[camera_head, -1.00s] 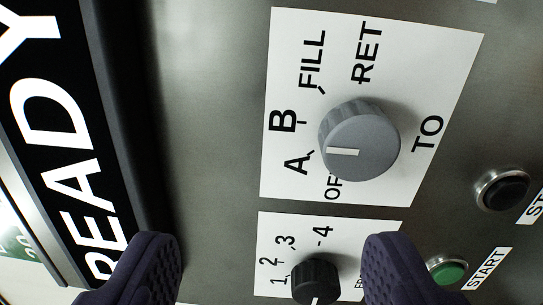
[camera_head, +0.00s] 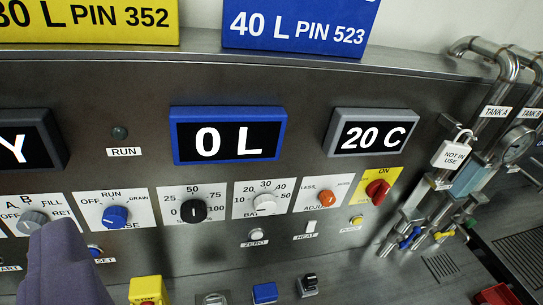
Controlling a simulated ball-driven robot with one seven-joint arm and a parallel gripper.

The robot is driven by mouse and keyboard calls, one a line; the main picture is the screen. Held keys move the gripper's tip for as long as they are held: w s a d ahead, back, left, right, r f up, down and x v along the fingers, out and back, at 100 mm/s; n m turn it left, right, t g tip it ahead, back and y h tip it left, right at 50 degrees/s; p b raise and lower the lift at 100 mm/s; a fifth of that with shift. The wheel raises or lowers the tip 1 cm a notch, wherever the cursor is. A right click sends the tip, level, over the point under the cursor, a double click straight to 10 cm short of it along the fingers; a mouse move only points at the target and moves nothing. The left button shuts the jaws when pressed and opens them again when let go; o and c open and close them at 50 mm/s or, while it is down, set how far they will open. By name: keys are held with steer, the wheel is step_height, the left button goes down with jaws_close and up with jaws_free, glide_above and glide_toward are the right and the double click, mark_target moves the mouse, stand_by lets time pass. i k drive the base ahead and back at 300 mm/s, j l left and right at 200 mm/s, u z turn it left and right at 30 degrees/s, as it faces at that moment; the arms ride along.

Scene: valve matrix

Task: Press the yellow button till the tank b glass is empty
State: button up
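A small yellow button (camera_head: 356,220) sits on the grey metal panel, below the red knob on the yellow ON plate. A small label under it is too small to read. The TANK B label (camera_head: 531,114) is on a pipe at the right edge, beside the TANK A label (camera_head: 495,111). I cannot make out the tank B glass or its level. My gripper (camera_head: 62,262) shows as a purple shape at the lower left, in front of the panel and well left of the yellow button. Whether its fingers are apart does not show.
The blue-framed display (camera_head: 228,135) reads 0 L and the grey display (camera_head: 371,132) reads 20 C. Several knobs line the panel. A yellow box (camera_head: 146,289) with a red button stands low. Pipes, valves and a NOT IN USE padlock (camera_head: 454,154) are at right.

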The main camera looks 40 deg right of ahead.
mark_target(358, 221)
steer(key=z, duration=1.55)
